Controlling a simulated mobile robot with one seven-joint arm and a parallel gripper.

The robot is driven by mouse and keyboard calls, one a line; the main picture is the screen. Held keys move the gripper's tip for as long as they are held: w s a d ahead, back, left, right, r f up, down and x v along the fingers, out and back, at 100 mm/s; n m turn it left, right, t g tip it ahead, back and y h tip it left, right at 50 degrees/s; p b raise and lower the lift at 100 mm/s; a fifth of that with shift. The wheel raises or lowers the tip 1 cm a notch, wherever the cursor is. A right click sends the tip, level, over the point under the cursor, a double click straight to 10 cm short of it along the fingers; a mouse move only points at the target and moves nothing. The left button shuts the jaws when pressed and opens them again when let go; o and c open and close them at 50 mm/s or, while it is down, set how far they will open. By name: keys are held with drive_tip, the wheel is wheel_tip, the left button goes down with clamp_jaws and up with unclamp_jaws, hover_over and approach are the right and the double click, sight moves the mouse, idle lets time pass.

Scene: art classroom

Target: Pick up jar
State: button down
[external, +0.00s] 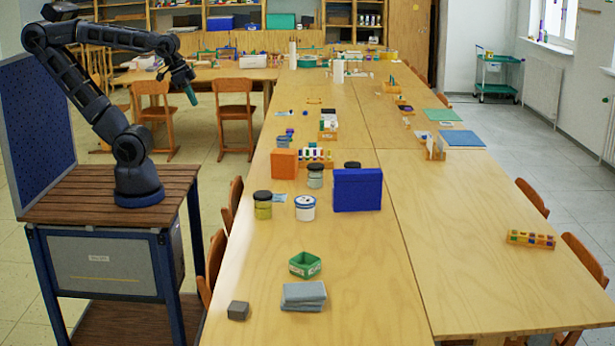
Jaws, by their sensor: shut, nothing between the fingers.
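Several jars stand on the long wooden table. A jar with a dark lid and yellow-green contents (263,206) is at the near left. A white jar with a blue band (305,208) stands just right of it. A greyish jar with a dark lid (315,176) stands behind them, beside an orange box. Another dark lid (352,165) shows behind the blue box, its body mostly hidden. I cannot tell which jar is meant. My gripper (191,96) is shut and empty, raised in the air left of the table, well apart from all the jars.
A blue box (357,190) stands right of the jars and an orange box (284,164) behind them. A green tray (305,264), grey cloths (303,296) and a grey block (238,310) lie nearer. Chairs (235,112) line the table's left side. The right table half is mostly clear.

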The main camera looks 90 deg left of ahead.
drive_tip(key=c, duration=2.2)
unclamp_jaws()
drive_tip(key=shift+c, duration=1.8)
unclamp_jaws()
